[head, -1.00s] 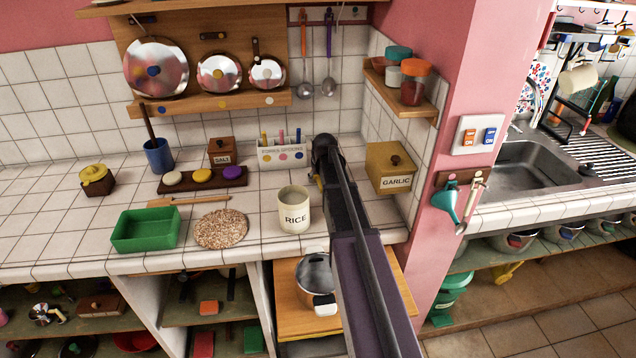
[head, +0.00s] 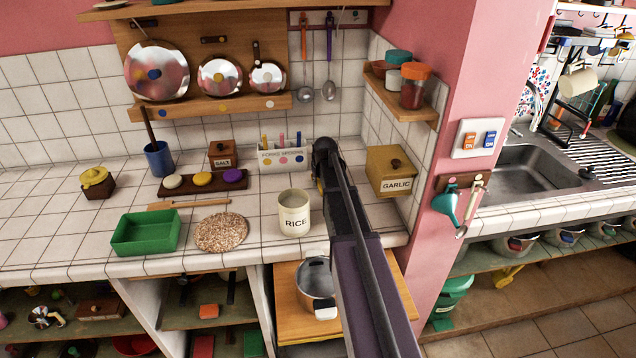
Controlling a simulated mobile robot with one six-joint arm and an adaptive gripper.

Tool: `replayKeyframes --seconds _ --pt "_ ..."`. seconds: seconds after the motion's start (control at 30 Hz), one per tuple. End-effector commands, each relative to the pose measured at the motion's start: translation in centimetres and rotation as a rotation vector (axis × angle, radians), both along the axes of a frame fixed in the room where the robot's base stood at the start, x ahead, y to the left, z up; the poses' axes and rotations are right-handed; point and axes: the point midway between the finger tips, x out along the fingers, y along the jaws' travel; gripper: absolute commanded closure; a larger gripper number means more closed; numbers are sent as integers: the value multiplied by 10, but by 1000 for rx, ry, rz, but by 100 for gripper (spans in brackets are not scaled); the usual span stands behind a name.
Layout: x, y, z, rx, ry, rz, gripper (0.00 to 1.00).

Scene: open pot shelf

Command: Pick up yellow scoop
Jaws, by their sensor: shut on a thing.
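My arm reaches up over the counter, with my gripper (head: 322,176) at its far end between the rice canister and the garlic box. The arm hides most of the gripper and its fingers. A small yellow sliver, which I take as the yellow scoop (head: 319,186), shows at the gripper's left side. The gripper is shut on it. The rest of the scoop is hidden behind the arm, so its tilt and whether it touches the counter cannot be told.
A rice canister (head: 294,214) stands just left of my arm, and a garlic box (head: 391,171) just right. A forks and spoons holder (head: 283,158) stands behind. A pot (head: 314,282) sits below the counter. A teal scoop (head: 446,204) hangs on the pink wall.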

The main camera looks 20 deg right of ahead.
Motion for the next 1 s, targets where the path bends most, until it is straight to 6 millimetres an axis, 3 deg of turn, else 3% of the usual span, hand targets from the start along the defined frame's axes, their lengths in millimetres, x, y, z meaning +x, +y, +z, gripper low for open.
replayKeyframes --seconds 0.47,1.0 --pt "0 0 7 0 0 0 100" --pt "0 0 54 0 0 -1 100"
